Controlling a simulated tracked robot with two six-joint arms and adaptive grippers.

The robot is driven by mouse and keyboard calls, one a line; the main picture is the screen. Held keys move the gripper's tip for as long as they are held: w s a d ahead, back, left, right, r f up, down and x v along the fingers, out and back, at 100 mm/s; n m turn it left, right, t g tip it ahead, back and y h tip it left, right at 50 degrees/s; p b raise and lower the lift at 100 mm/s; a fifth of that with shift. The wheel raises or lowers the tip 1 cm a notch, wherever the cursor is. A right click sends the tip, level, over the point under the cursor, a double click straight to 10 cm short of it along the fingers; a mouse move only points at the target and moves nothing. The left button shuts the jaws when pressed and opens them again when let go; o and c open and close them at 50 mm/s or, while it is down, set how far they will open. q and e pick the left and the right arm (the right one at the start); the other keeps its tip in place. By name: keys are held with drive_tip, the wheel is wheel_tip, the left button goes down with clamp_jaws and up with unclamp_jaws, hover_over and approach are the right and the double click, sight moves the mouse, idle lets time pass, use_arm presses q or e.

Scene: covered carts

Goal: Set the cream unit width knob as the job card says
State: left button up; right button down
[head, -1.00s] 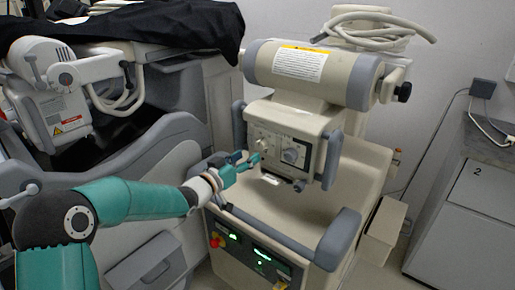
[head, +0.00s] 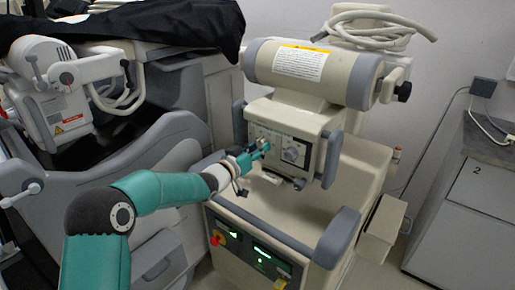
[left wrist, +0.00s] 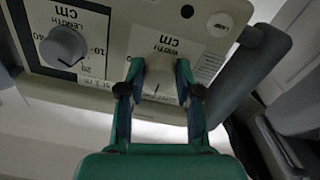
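The cream unit (head: 315,120) stands at the centre of the head view, its control panel facing me. In the left wrist view the panel is upside down. The width knob (left wrist: 160,80) is a pale knob below the printed words "WIDTH cm", with a dark mark on it. My left gripper (head: 265,147) is at the panel, its fingertips (left wrist: 159,72) one on each side of the width knob. I cannot tell whether they touch it. The grey length knob (head: 292,154) is beside it and also shows in the left wrist view (left wrist: 63,46). My right gripper is not in view.
A grey handle bar (head: 336,238) and a lit green display (head: 262,252) are below the panel. A white label with a yellow top (head: 300,62) is on the cylinder above; its text is unreadable. A black cover (head: 150,22) drapes equipment at left. A cabinet (head: 465,210) stands right.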

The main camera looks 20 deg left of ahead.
use_arm(q)
drive_tip(key=shift+a, duration=0.15)
clamp_jaws()
drive_tip(key=shift+m+b, duration=4.7)
drive_tip(key=shift+m, duration=1.2)
drive_tip(key=o, duration=0.7)
unclamp_jaws()
drive_tip(key=shift+o, duration=0.2)
drive_tip(key=shift+a, duration=0.1)
